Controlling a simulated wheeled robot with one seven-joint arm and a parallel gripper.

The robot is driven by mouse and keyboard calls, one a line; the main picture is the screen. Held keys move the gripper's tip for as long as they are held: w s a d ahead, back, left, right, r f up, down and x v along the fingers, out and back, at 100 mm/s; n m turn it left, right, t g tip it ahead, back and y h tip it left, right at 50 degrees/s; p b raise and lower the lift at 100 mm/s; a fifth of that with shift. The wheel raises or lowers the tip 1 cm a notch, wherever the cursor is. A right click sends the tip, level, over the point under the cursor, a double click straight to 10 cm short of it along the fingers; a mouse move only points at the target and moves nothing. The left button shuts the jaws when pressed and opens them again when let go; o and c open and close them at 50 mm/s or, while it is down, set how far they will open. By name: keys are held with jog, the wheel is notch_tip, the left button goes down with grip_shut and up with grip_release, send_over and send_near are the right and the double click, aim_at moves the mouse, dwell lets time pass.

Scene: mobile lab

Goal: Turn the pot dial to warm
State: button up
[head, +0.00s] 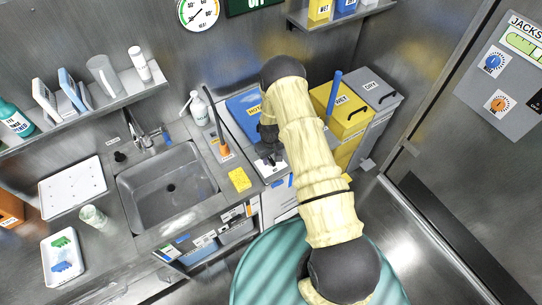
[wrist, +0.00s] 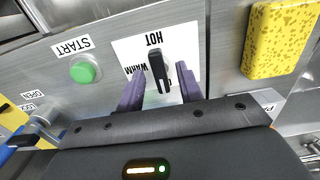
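The pot dial (wrist: 159,71) is a black knob on a white label plate (wrist: 190,42) in the wrist view. The words HOT and WARM appear upside down on the plate, WARM partly behind a finger. The knob's ridge runs roughly up and down in the picture, its upper end near HOT. I cannot tell which setting it marks. My gripper (wrist: 160,82) has its two purple fingers apart, one on each side of the knob, with small gaps visible. In the head view my gripper (head: 268,152) is at the front of the pot with a blue lid (head: 243,107).
A green START button (wrist: 83,72) is left of the dial in the wrist view. A yellow sponge (wrist: 281,42) is at the right; it also shows beside the sink (head: 165,190) in the head view. Yellow (head: 345,118) and grey (head: 380,93) bins stand right of my arm.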

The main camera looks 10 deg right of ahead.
grip_shut()
jog(key=shift+f+m+b, duration=0.1)
jog(key=shift+m+b, duration=0.4)
jog(key=shift+b, duration=0.1)
jog(key=shift+f+m+b, duration=0.1)
jog(key=shift+m+b, duration=0.8)
jog(key=shift+b, duration=0.1)
jog(key=m+b, duration=0.2)
jog(key=shift+m, duration=0.3)
jog(key=m+b, duration=0.3)
jog(key=m, duration=0.3)
jog(key=shift+b, duration=0.35)
jog(key=m, duration=0.4)
jog(key=m+b, duration=0.1)
jog(key=m, duration=0.1)
jog(key=shift+r, duration=0.25)
jog(key=shift+m, duration=0.3)
